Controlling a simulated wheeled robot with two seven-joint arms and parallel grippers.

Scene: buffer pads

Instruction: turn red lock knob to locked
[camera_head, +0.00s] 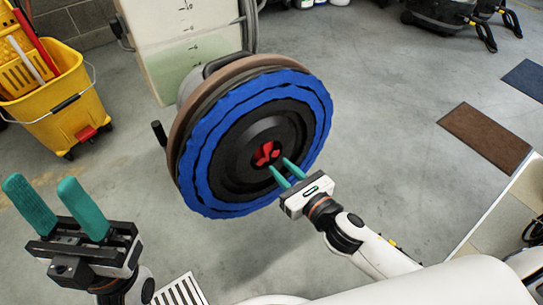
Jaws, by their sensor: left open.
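The red lock knob (266,153) sits at the centre of a round black hub with a blue pad ring (203,170) around it, on the raised face of a floor machine. My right gripper (279,165) is at the knob's lower right, its two green fingers pointing at it. The fingers are apart, with a gap showing between them. I cannot tell whether the tips touch or grip the knob. My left gripper (51,196) is open and empty at the lower left, fingers up, well away from the pad.
A yellow mop bucket (55,100) stands at the upper left. The machine's pale tank (175,45) is behind the pad. A brown mat (485,138) and a blue mat (525,78) lie at the right. The concrete floor between is clear.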

